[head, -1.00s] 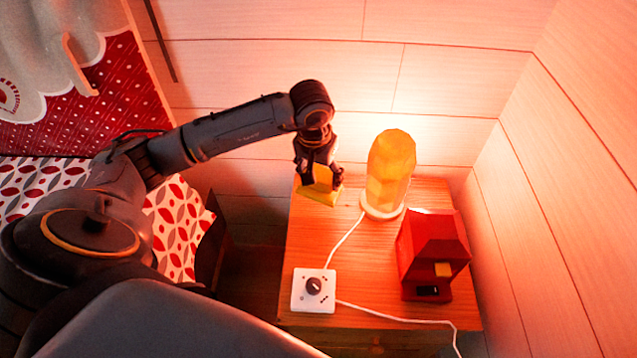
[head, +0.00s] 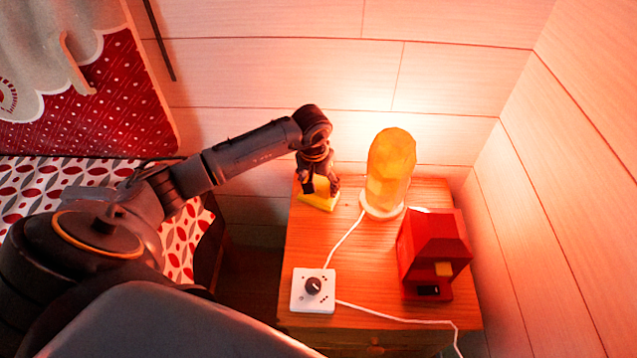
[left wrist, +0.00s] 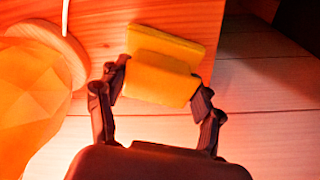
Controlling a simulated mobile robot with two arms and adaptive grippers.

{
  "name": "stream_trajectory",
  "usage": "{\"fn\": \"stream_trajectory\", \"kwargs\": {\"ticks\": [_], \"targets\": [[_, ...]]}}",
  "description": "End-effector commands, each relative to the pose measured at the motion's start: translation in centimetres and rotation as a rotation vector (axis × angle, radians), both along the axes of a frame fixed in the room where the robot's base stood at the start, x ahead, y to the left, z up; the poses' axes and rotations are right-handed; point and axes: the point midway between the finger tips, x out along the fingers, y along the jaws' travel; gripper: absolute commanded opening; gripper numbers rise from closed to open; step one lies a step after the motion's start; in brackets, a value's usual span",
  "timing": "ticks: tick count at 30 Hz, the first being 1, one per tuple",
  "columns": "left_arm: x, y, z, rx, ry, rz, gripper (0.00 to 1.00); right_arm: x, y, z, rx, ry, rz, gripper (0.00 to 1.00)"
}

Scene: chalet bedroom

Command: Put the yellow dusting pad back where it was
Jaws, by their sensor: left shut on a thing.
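The yellow dusting pad (head: 316,203) is at the back left of the wooden nightstand (head: 330,240), left of the lamp. It has a flat base and an upright grip block. My left gripper (head: 320,186) points down and is shut on the block. In the left wrist view the pad (left wrist: 160,78) sits between the two fingers, with its base over the wood near the edge. The pad looks at or very near the top; I cannot tell if it touches. My right gripper is not in view.
A glowing yellow lamp (head: 391,165) on a round white base stands close to the right of the pad. A red house-shaped box (head: 433,245) and a white dimmer box (head: 313,290) with cords are nearer. A patterned bed (head: 50,190) is at left.

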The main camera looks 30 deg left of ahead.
Motion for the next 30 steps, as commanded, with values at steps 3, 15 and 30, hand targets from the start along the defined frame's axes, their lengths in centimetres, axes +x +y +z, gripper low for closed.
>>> {"fn": "stream_trajectory", "kwargs": {"ticks": [3,15,30], "targets": [[0.0,0.0,-0.1,0.000,-0.001,0.000,0.41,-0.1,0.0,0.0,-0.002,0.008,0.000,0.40],[0.0,0.0,-0.1,0.000,0.000,0.000,0.89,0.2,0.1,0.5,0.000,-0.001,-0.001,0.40],[-0.6,0.0,5.0,0.002,-0.004,-0.001,0.89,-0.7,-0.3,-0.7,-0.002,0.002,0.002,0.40]]}}
